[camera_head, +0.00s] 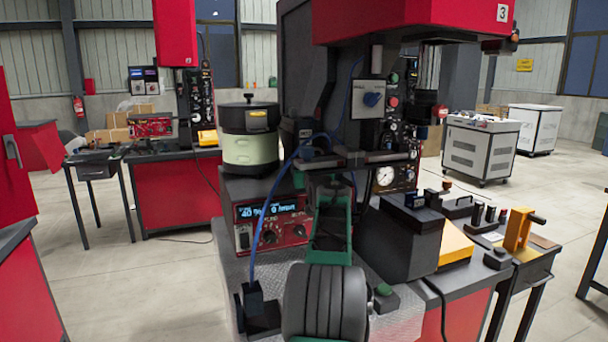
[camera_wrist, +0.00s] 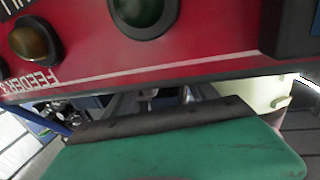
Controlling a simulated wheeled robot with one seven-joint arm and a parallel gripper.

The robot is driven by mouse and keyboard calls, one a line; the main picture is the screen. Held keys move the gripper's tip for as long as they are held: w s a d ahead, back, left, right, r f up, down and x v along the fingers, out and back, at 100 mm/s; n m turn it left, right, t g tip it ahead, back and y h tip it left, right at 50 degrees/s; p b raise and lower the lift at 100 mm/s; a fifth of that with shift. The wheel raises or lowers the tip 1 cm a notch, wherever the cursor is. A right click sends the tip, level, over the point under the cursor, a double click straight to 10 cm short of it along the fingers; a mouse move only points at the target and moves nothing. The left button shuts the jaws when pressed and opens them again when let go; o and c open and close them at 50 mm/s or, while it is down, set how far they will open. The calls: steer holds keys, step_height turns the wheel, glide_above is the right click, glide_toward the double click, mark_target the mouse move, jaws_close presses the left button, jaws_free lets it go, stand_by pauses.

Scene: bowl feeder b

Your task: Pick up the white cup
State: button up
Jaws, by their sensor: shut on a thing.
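I cannot pick out a separate white cup in either view. A pale off-white drum (camera_head: 250,150) with a black lid stands left of centre in the head view, on top of the red feeder control box (camera_head: 272,222). In the wrist view a pale rounded piece (camera_wrist: 275,92) shows at the right, and I cannot tell whether it is a cup or that drum. My gripper (camera_wrist: 168,97) shows as a green body with a dark edge across the bottom of the wrist view. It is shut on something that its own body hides. In the head view my arm hides the gripper's tips.
The red machine head (camera_head: 415,15) overhangs the workstation, with gauges and buttons behind my arm. A dark box (camera_head: 400,240) and a yellow block (camera_head: 455,245) stand to the right. A side table holds a yellow fixture (camera_head: 518,228). Open floor lies left of the workstation.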

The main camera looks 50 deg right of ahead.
steer(key=c, duration=0.3)
steer(key=shift+r, duration=0.1)
steer(key=shift+c, duration=0.6)
